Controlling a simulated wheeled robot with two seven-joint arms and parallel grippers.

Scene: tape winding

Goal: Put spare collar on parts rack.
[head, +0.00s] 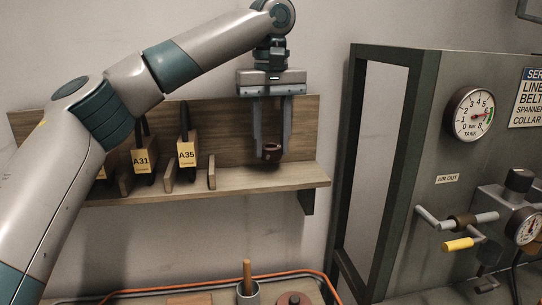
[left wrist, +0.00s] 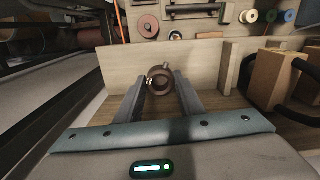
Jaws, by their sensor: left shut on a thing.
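The spare collar (head: 271,153) is a small dark brown ring. My left gripper (head: 271,146) points straight down and is shut on it, one finger on each side. The collar is at the right end of the wooden parts rack (head: 305,175), in front of its back board. I cannot tell whether it touches the shelf or hangs just above it. In the left wrist view the collar (left wrist: 171,81) shows its open hole and a small bright screw at its left, between the fingertips. My right gripper is not in view.
Tagged items A31 (head: 143,160) and A35 (head: 187,154) stand left on the rack, with upright wooden dividers (head: 211,172). The shelf around the collar is bare. A dark-framed machine panel (head: 440,100) stands to the right. A cup (head: 248,293) is below.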

